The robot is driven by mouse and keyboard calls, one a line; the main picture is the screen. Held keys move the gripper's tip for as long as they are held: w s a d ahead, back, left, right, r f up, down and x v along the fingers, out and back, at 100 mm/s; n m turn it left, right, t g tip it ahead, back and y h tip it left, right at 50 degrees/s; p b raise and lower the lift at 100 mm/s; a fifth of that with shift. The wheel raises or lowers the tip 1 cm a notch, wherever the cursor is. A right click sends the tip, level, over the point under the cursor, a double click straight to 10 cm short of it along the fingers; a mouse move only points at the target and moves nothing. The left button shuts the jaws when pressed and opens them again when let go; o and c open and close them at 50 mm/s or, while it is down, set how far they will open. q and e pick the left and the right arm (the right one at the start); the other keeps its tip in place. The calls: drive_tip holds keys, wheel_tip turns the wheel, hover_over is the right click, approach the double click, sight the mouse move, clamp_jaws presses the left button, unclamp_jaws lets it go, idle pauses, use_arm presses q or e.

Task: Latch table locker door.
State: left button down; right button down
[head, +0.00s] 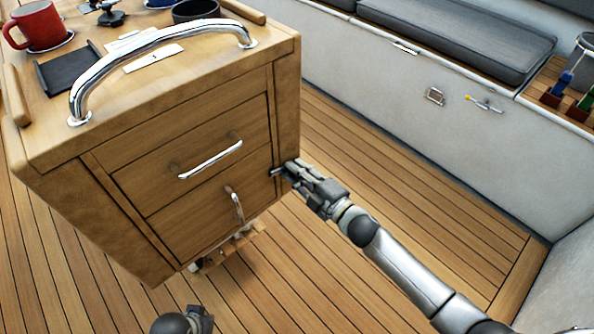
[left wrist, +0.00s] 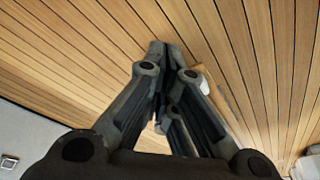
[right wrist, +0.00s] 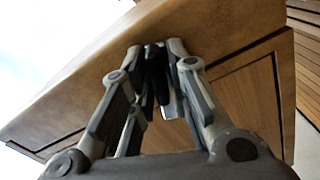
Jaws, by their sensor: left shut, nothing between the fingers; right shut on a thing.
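The table locker door (head: 190,222) is the lower wooden panel of the cockpit table's front, with an upright chrome handle (head: 237,206). It looks flush with the frame. My right gripper (head: 281,171) is at the door's right edge, shut on a small dark part that I take to be the latch (head: 275,171); the fingers hide most of it. In the right wrist view, the right gripper's fingers (right wrist: 160,58) close around a dark piece against the wood. My left gripper (head: 205,312) is low at the bottom edge, shut and empty; its fingers (left wrist: 165,55) show over the floor planks.
A drawer (head: 200,145) with a chrome bar handle is above the door. A chrome grab rail (head: 160,42), a red mug (head: 40,25) and a dark bowl (head: 195,10) are on the table top. Clear plank floor (head: 400,185) reaches the white bench at the right.

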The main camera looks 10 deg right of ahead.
drive_tip(key=shift+f+n, duration=0.15)
drive_tip(key=shift+n, duration=1.05)
use_arm(q)
drive_tip(key=shift+w+b+v, duration=0.15)
drive_tip(key=shift+v, duration=0.5)
drive_tip(key=shift+w+b+v, duration=0.15)
drive_tip(key=shift+v, duration=0.45)
use_arm(e)
drive_tip(key=shift+n, duration=0.9)
use_arm(q)
drive_tip(key=shift+r, duration=0.1)
drive_tip(key=shift+a, duration=0.1)
use_arm(e)
drive_tip(key=c, duration=1.5)
unclamp_jaws()
drive_tip(key=shift+c, duration=0.2)
use_arm(q)
drive_tip(key=shift+w, duration=0.1)
use_arm(e)
drive_tip(key=v, duration=1.2)
